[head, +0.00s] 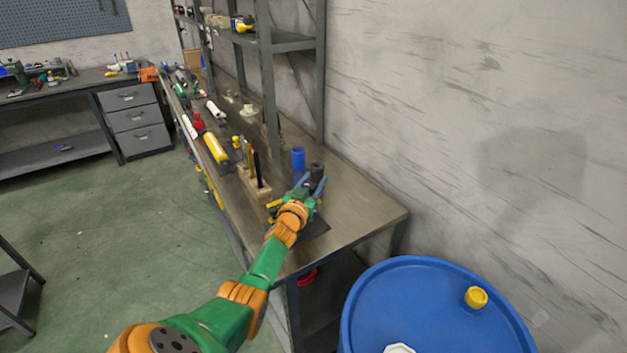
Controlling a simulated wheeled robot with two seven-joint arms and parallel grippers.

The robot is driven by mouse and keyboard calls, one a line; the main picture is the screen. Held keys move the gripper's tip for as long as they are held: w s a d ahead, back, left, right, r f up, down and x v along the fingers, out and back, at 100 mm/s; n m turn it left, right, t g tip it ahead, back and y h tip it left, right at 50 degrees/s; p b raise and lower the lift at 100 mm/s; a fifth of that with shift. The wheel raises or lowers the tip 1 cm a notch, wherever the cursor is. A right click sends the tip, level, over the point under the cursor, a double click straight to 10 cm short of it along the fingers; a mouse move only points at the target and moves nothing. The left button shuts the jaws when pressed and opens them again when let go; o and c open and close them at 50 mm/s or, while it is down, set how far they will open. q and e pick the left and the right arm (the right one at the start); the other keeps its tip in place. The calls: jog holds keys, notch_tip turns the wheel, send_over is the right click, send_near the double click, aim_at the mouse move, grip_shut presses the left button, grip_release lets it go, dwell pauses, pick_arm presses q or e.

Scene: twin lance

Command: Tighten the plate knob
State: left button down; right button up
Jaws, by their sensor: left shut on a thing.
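My left gripper (312,183) reaches over the near end of the long workbench, its green and orange arm coming up from the bottom. Its blue-grey fingers are shut on a small dark knob (317,169), which shows just beyond and between the fingertips. The gripper hides the knob's lower part and whatever it sits on. A dark flat plate or mat (316,228) shows on the bench beside the wrist; I cannot tell whether it joins the knob. My right gripper is not in view.
A blue cylinder (298,157) stands close behind the fingers. A wooden block with upright dark pieces (254,184) is just left. A yellow cylinder (215,148) lies farther along the workbench (372,208). A blue drum (425,300) stands at front right. The bench's right corner is clear.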

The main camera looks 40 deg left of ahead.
pick_arm(q)
jog(key=shift+c, duration=1.6)
grip_release()
notch_tip(320, 180, up, 9)
jog(key=p, duration=0.7)
send_over(313, 189)
jog(key=shift+f, duration=0.2)
jog(key=s+d+r, duration=0.4)
jog(key=s+d, duration=0.2)
jog(key=s, duration=0.1)
jog(key=shift+s+r, duration=0.15)
jog(key=shift+s, duration=0.15)
